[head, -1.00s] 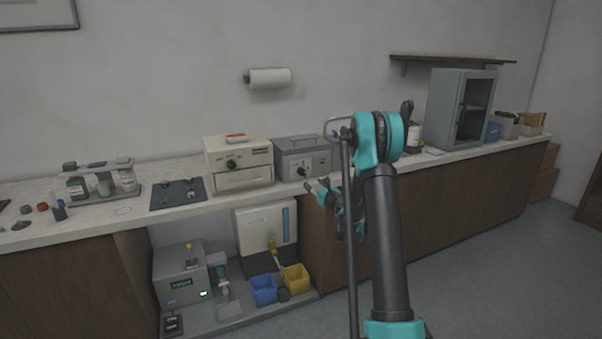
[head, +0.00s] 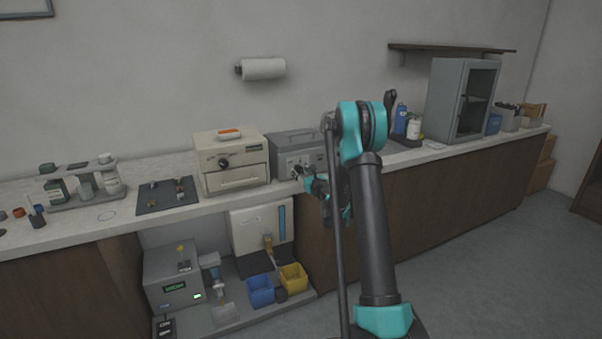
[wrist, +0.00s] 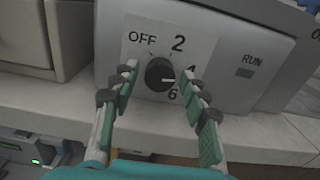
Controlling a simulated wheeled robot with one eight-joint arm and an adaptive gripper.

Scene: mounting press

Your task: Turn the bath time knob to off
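The bath time knob (wrist: 159,74) is a round black dial on a pale plate marked OFF, 2, 4 and 6, on the front of a grey machine (wrist: 225,35). Its white pointer line faces right, toward the space between 4 and 6. In the wrist view my gripper (wrist: 162,80) is open, with one finger on each side of the knob. I cannot tell whether the fingertips touch it. In the head view the grey machine (head: 290,143) stands on the counter, and my gripper (head: 306,176) is at its front, covering part of the panel.
A cream box with a dark knob (head: 232,160) stands just left of the grey machine. The counter edge (wrist: 260,135) runs below the gripper. A RUN label with a grey button (wrist: 245,72) is right of the dial. Bottles (head: 413,127) stand further right.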

